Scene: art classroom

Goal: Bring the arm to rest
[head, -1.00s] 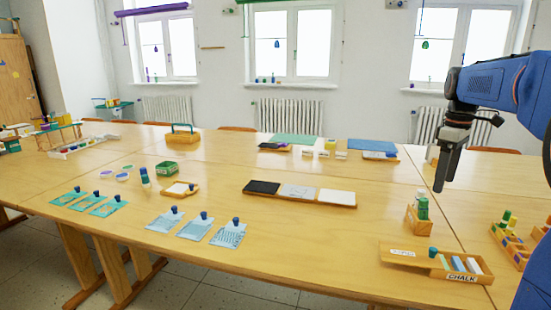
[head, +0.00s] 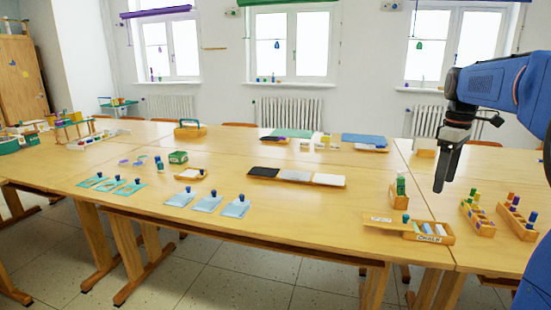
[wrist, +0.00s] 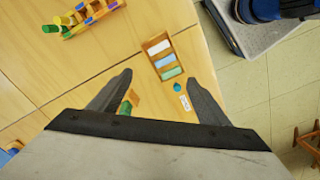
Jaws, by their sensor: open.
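My gripper (head: 446,168) hangs from my blue arm at the right of the head view, with its fingers pointing down above the right part of the long table (head: 300,215). In the wrist view, my gripper (wrist: 160,90) shows two dark fingers spread wide apart, with nothing between them in its grasp. Below the fingers lies the chalk tray (head: 447,238), a wooden box with pale chalk sticks. It also shows in the wrist view (wrist: 171,73). A small wooden holder with a green item (head: 400,190) stands behind the tray.
Two wooden racks with coloured pegs (head: 477,218) stand right of the chalk tray. Blue sheets with knobbed stamps (head: 207,203) lie at the front left. Floor is open before the table.

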